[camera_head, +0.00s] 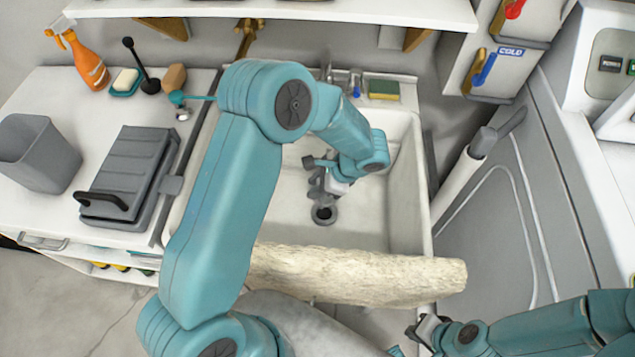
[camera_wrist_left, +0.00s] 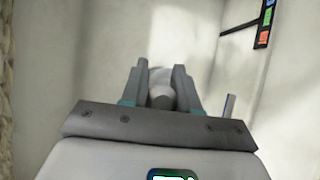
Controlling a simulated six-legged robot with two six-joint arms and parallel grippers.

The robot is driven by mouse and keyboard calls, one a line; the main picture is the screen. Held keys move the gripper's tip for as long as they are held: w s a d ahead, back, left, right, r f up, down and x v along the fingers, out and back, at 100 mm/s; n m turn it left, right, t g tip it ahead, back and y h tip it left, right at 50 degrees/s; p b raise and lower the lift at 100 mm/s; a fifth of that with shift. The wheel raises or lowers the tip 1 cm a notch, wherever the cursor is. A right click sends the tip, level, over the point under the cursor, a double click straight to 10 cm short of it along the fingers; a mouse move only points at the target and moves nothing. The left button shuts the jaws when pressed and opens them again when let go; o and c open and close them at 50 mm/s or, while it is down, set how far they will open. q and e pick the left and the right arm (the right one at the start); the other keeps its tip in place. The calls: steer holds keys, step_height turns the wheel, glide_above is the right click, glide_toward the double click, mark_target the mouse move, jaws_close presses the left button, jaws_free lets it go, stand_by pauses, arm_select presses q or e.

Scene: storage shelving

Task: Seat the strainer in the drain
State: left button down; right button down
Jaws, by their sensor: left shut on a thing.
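My left gripper (camera_head: 318,190) is low over the sink basin. In the left wrist view its two fingers (camera_wrist_left: 162,88) are closed on a grey rounded piece (camera_wrist_left: 162,97), which I take to be the strainer's knob. The rest of the strainer is hidden below the fingers. In the head view the drain (camera_head: 324,214) is a dark round opening with a grey rim in the basin floor, just in front of the left gripper. I cannot tell whether the strainer touches it. My right gripper (camera_head: 426,328) is at the lower right, away from the sink; its jaws are unclear.
The white sink (camera_head: 380,218) has a rough pale front edge (camera_head: 360,276). A faucet (camera_head: 345,80) and sponge (camera_head: 384,89) are at its back. The basin's right side is clear.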

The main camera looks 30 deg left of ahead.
arm_select(q)
step_height(320, 180, down, 7)
steer(key=b, duration=0.5)
steer(key=shift+f+b, duration=0.15)
steer(key=shift+b, duration=0.3)
stand_by(1.1)
steer(key=shift+f+b, duration=1)
steer(key=shift+f, duration=0.15)
stand_by(1.1)
steer(key=c, duration=0.8)
jaws_free()
